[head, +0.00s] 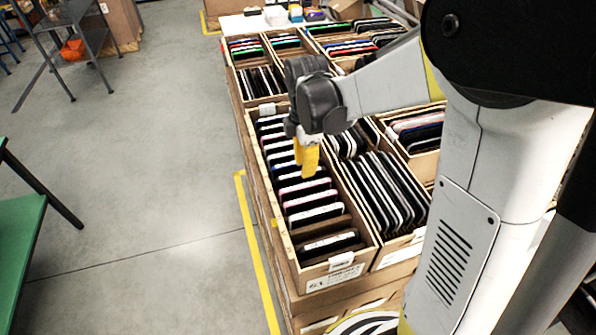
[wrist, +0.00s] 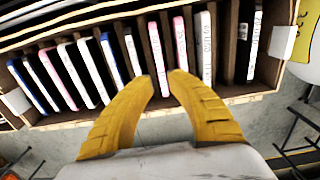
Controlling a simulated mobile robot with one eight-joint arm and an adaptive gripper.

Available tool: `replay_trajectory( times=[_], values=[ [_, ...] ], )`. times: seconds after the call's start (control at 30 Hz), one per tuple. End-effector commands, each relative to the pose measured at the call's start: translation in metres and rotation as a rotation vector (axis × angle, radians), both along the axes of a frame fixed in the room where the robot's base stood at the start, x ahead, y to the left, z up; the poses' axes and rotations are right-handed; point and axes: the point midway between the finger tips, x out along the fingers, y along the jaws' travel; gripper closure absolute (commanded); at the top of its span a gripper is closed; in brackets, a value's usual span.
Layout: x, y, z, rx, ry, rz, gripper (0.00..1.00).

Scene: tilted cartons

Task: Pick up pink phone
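A pink-edged phone (wrist: 181,42) stands on edge in a row of phones in the wrist view, just beyond the tip of my right finger. In the head view a pink-edged phone (head: 304,188) shows in the near left carton (head: 263,172), just below my yellow fingers. My gripper (wrist: 164,82) is open and empty, with a gap between its fingertips. Whether the fingertips touch any phone cannot be told.
Brown dividers separate the tightly packed phones. Another carton of dark phones (head: 382,190) adjoins on the right, and more filled cartons (head: 262,50) stand behind. A green table (head: 20,235) stands at the left, with clear grey floor between.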

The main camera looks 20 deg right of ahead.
Motion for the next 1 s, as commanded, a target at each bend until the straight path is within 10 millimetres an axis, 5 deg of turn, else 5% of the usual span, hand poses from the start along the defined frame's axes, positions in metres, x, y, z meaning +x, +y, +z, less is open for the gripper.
replay_trajectory(
  times=[0.6, 0.9, 1.0],
  values=[
    [0.0, -0.004, -0.082, 0.0, -0.003, -0.003, 0.81],
    [-0.001, -0.004, -0.088, 0.0, -0.003, -0.003, 0.81],
    [-0.001, -0.004, -0.088, 0.0, -0.003, -0.003, 1.0]
  ],
)
